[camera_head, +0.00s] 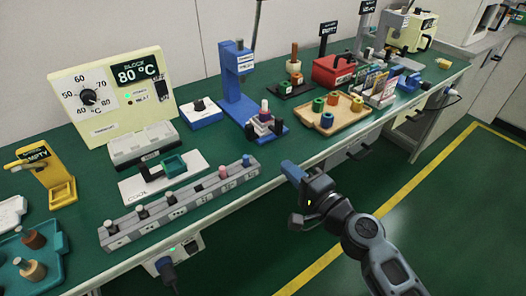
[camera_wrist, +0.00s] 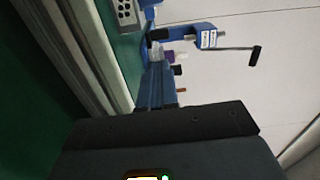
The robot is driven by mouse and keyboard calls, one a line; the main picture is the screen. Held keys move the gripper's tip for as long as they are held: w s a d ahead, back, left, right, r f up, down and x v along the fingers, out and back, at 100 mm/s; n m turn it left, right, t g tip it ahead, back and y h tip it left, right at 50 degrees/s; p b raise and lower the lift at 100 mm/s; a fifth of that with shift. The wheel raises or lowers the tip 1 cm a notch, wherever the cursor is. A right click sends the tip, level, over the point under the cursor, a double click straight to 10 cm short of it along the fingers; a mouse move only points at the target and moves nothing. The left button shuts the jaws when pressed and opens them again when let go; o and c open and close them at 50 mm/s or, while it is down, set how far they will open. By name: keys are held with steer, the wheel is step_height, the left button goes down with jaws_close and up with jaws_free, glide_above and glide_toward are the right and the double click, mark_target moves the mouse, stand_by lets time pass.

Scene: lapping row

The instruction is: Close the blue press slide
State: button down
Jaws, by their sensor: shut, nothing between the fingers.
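The blue press (camera_head: 234,96) stands upright on the green bench, left of my gripper. Its label, thin lever and head are at the top. A low sliding part at its base (camera_head: 262,127) carries a small stack with a pale pink top; how far this slide is out I cannot tell. In the wrist view the press (camera_wrist: 155,85) appears turned on its side, with a black-ended lever (camera_wrist: 254,57) and purple and white pieces near its base. My gripper (camera_head: 292,171) is shut and empty, in front of the bench's front edge, apart from the press.
A grey strip with several pegs (camera_head: 180,210) lies along the front edge. A wooden tray (camera_head: 318,122) with coloured rings sits right of the press, and a blue-based box (camera_head: 201,113) sits left. Open floor (camera_head: 350,200) lies in front of the bench.

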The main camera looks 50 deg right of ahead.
steer(key=p, duration=0.4)
glide_toward(251, 131)
steer(key=x, duration=0.5)
steer(key=shift+w+r, duration=0.1)
steer(key=shift+w, duration=0.1)
steer(key=shift+w+d, duration=0.2)
steer(key=shift+w, duration=0.5)
steer(key=x, duration=0.4)
steer(key=shift+w+d+b, duration=0.1)
steer(key=shift+w+b, duration=0.05)
steer(key=shift+b, duration=0.25)
